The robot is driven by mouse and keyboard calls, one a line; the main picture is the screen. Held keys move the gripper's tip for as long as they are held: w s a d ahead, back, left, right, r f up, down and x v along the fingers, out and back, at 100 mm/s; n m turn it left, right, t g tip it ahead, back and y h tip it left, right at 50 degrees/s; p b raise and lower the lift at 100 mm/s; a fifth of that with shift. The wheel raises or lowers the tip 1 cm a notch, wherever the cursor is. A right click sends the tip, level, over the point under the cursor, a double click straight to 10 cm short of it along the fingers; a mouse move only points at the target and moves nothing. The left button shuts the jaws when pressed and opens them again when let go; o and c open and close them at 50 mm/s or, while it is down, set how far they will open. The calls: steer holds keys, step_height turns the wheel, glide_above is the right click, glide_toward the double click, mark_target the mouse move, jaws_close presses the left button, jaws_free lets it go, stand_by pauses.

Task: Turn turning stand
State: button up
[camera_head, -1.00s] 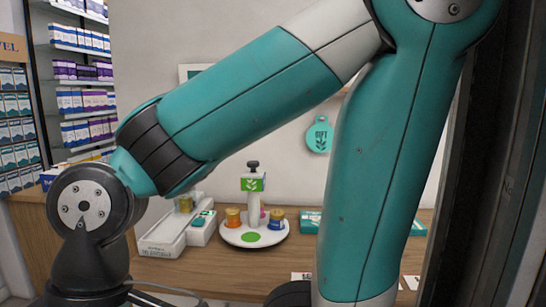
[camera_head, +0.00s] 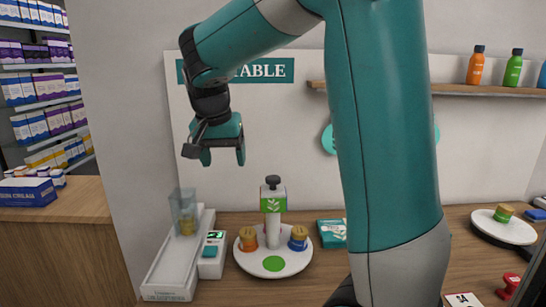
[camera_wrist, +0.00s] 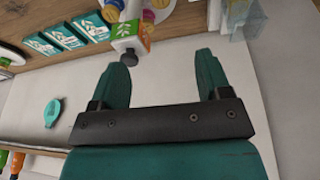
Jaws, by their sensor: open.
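The turning stand is a round white plate (camera_head: 262,267) with a green spot (camera_head: 274,264) at its front. A white post (camera_head: 273,235) rises from it, with a green leaf-marked sign (camera_head: 273,198) and a black knob (camera_head: 272,181) on top. An orange jar (camera_head: 247,240) stands on the plate's left and a blue jar (camera_head: 298,239) on its right, both gold-lidded. My gripper (camera_head: 222,158) is open and empty, above and left of the knob, apart from the stand. In the wrist view, the sign (camera_wrist: 128,32) shows beyond my open fingers (camera_wrist: 162,65).
A white tray (camera_head: 168,268) with a clear container (camera_head: 184,212) stands left of the stand, beside a small scale-like device (camera_head: 211,255). A teal box (camera_head: 332,233) is at right. A second round plate (camera_head: 503,227) and a bottle shelf (camera_head: 460,89) are further right.

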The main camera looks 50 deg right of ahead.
steer(key=d+r+m+g+h+p, duration=0.1)
steer(key=d+r+m, duration=0.2)
steer(key=d+m, duration=0.15)
steer(key=d+r+m+g+p, duration=0.1)
steer(key=d+r+m, duration=0.15)
steer(key=d, duration=0.25)
steer(key=m+p, duration=0.1)
steer(key=p, duration=0.1)
glide_toward(273, 177)
steer(key=x, duration=0.9)
steer(key=shift+s+a+f, duration=0.1)
steer(key=shift+s+f, duration=0.05)
steer(key=c, duration=1.3)
